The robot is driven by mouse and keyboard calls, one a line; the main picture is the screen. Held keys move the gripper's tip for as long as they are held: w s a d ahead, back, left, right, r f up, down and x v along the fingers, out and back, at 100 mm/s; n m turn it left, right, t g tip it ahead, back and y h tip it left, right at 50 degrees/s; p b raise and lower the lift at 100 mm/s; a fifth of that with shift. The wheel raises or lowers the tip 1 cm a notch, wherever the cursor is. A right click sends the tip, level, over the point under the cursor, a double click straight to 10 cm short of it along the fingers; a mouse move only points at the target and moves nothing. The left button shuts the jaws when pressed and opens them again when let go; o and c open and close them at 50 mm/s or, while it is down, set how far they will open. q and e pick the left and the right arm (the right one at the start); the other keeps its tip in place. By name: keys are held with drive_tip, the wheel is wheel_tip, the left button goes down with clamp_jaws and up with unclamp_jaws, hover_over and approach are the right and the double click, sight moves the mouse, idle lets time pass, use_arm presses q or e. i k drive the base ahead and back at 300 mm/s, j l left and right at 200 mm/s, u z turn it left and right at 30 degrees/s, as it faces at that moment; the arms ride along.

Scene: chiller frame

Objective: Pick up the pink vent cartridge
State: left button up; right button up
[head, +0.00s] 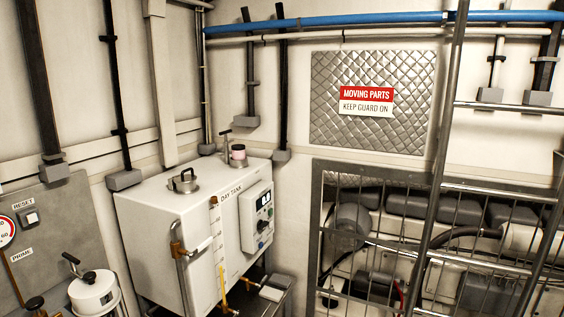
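A small pink cylinder, which looks like the pink vent cartridge (238,153), stands upright on a grey fitting on top of the white day tank (150,205). It is near the tank's back right corner. A thin T-shaped handle (225,135) rises just left of it. Whether the cartridge is seated in the fitting or only rests on it, I cannot tell. Neither of my grippers shows in the head view.
A round lid with a handle (184,183) sits on the tank's top, left of the cartridge. A control box (257,217) is on its front. A barred guard (440,240) and a ladder (440,130) stand to the right. A white canister (93,290) is at lower left.

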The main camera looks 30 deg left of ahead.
sight(238, 150)
drive_tip(key=i+l+u, duration=0.1)
drive_tip(key=i+u, duration=0.2)
drive_tip(key=i+l+u, duration=0.2)
drive_tip(key=i+u, duration=0.15)
drive_tip(key=i, duration=0.15)
drive_tip(key=i+l+u, duration=0.3)
drive_tip(key=i+j, duration=0.05)
drive_tip(key=i, duration=0.05)
